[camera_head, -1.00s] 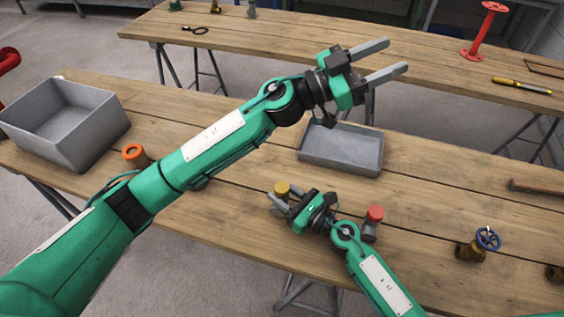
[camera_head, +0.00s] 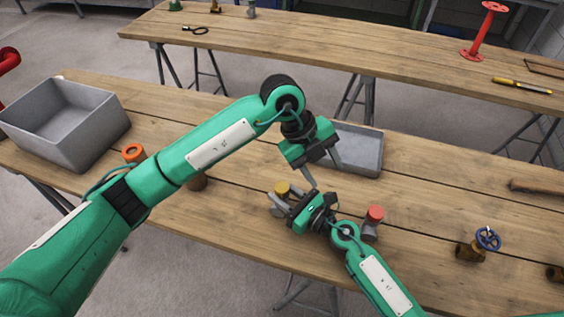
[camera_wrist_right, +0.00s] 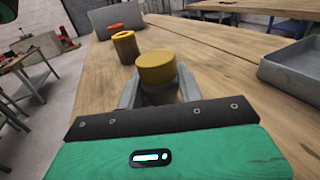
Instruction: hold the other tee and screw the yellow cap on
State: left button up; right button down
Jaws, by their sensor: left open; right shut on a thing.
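The yellow cap (camera_head: 282,188) sits at the top of a grey tee (camera_head: 281,202) on the near table. In the right wrist view the yellow cap (camera_wrist_right: 157,67) is close up, with the tee's dark body under it mostly hidden. My right gripper (camera_head: 278,204) is shut on this tee, one finger on each side below the cap. Another tee (camera_head: 369,231) with a red cap (camera_head: 375,213) stands to the right, partly behind my right arm.
A shallow grey tray (camera_head: 360,150) lies behind my left gripper. A deep grey bin (camera_head: 65,120) and an orange-topped fitting (camera_head: 133,153) are at the left. A brown fitting (camera_head: 197,183) is partly under my left arm. A blue-wheeled valve (camera_head: 480,243) stands at the right.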

aim_at(282, 187)
pick_arm(q)
jog(key=w+a+y, duration=0.1)
jog(key=a, duration=0.1)
jog(key=w+a+f+t+y, duration=0.1)
jog(key=a+y, duration=0.1)
jog(key=a, duration=0.1)
jog(key=a+f+y, duration=0.1)
jog(key=a, duration=0.1)
jog(key=shift+w+a+n+t+y, duration=0.25)
jog(key=shift+w+n+t+y, duration=0.05)
jog(key=shift+w, duration=0.1)
jog(key=shift+w+a+y, duration=0.15)
jog(key=shift+a+y, duration=0.25)
jog(key=shift+a, duration=0.25)
jog(key=shift+f, duration=0.2)
jog(key=shift+f, duration=3.85)
jog(key=c, duration=0.8)
jog(key=o, duration=0.9)
